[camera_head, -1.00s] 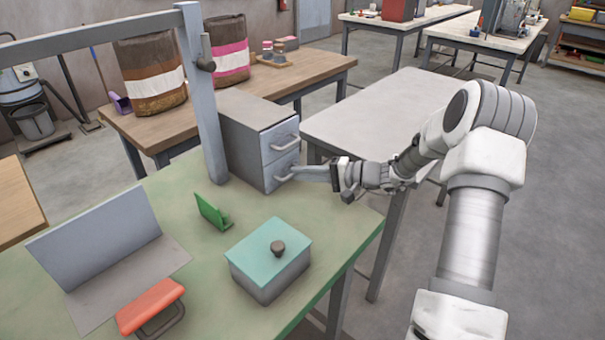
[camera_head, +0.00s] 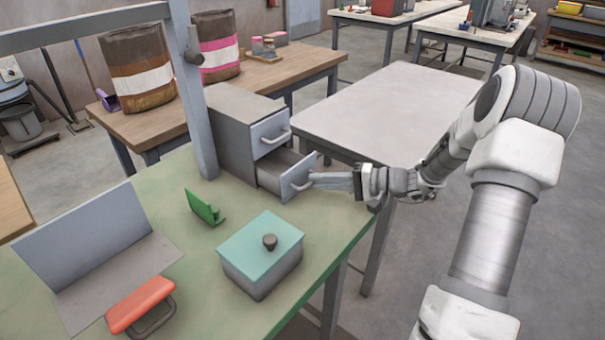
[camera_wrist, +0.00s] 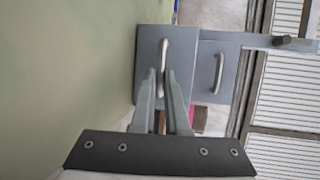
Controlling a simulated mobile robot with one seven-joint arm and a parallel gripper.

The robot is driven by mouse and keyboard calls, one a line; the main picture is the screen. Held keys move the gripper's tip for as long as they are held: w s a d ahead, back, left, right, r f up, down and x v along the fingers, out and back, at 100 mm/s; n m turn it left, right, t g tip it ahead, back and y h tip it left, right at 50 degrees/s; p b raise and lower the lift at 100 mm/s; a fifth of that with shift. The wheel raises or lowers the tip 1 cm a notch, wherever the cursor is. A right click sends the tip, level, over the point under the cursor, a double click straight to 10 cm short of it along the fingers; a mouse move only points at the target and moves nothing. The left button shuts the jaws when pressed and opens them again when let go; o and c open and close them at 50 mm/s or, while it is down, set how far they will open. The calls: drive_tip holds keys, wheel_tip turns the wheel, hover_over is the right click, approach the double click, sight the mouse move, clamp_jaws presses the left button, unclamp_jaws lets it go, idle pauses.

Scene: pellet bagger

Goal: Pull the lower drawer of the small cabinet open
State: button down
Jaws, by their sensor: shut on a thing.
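The small grey cabinet (camera_head: 231,136) stands on the green bench, with two drawers one above the other. The upper drawer (camera_head: 270,134) is closed. The lower drawer (camera_head: 298,178) is pulled part way out, and its inside shows from above. My gripper (camera_head: 314,181) is shut on the lower drawer's handle, in front of the drawer. In the wrist view the picture is turned sideways: my gripper's fingers (camera_wrist: 162,84) are at the lower drawer's handle (camera_wrist: 164,55), and the upper drawer's handle (camera_wrist: 219,74) is to the right of it.
A teal-lidded box (camera_head: 262,255), a green holder (camera_head: 204,207) and a red-handled item (camera_head: 141,304) are on the green bench (camera_head: 150,200). A grey post (camera_head: 195,110) rises beside the cabinet. A bare pale table (camera_head: 385,110) is behind my gripper.

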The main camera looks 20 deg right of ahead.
drive_tip(key=s+d, duration=0.1)
drive_tip(key=s, duration=0.1)
drive_tip(key=s+d, duration=0.3)
drive_tip(key=shift+s+d, duration=0.1)
drive_tip(key=shift+s, duration=0.25)
drive_tip(key=c, duration=0.9)
unclamp_jaws()
drive_tip(key=p+v, duration=0.2)
drive_tip(key=v, duration=1.5)
drive_tip(key=shift+s+d, duration=0.1)
